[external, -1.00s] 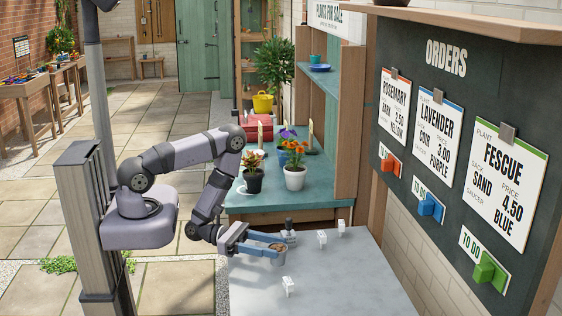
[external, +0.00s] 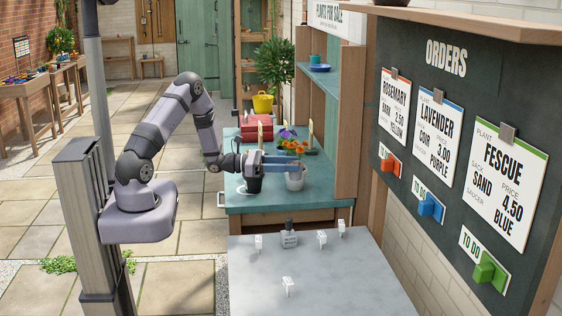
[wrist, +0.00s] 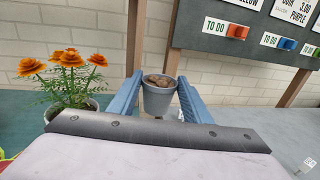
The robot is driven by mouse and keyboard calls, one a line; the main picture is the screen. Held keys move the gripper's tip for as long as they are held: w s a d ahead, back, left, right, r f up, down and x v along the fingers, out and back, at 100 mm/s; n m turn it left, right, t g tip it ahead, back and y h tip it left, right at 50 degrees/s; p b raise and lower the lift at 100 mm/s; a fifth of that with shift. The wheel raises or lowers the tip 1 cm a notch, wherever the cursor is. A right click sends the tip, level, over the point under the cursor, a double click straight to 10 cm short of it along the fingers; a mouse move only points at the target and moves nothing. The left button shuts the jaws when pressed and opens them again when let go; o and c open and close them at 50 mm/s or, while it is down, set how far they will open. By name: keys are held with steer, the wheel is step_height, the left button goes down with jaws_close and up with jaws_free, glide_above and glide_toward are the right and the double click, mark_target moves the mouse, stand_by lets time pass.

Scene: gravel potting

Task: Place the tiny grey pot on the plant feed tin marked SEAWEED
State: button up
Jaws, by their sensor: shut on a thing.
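The tiny grey pot (wrist: 158,99) sits upright between the two blue fingers in the wrist view, with brown lumps showing at its top. My gripper (wrist: 154,92) is shut on it. In the external view my gripper (external: 292,166) is raised over the teal bench, in front of the orange-flowered plant, and the held pot is hard to make out there. I cannot pick out a tin marked SEAWEED in either view.
The teal bench (external: 295,202) carries a white pot (external: 295,181) of orange flowers (external: 291,145), close by my gripper. The grey table (external: 340,280) in front holds several small white holders (external: 288,286) and a dark grey object (external: 289,236).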

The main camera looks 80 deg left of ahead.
steer(key=s+a+r+n+y+b, duration=0.1)
steer(key=s+a+r+n+y, duration=0.2)
steer(key=a, duration=0.6)
steer(key=s+a+r+n+g+y, duration=0.1)
steer(key=s+a+r+y, duration=0.3)
steer(key=a, duration=0.5)
steer(key=s+a+r+n+y+b, duration=0.1)
steer(key=s+a+r+n+y, duration=0.25)
steer(key=a, duration=0.55)
steer(key=shift+m+h, duration=0.25)
steer(key=shift+m, duration=0.3)
steer(key=shift+s+d+f+p, duration=0.15)
steer(key=shift+f+p, duration=0.5)
steer(key=shift+f, duration=2)
steer(key=shift+s+f+p, duration=0.2)
steer(key=shift+f+p, duration=0.45)
steer(key=shift+f, duration=2)
steer(key=shift+f, duration=0.2)
steer(key=o, duration=1.1)
steer(key=shift+s+r, duration=0.1)
steer(key=shift+r, duration=0.1)
steer(key=b+v, duration=0.3)
steer(key=v, duration=0.8)
steer(key=shift+s+d+b, duration=0.25)
steer(key=shift+s+b, duration=0.05)
steer(key=shift+s, duration=0.05)
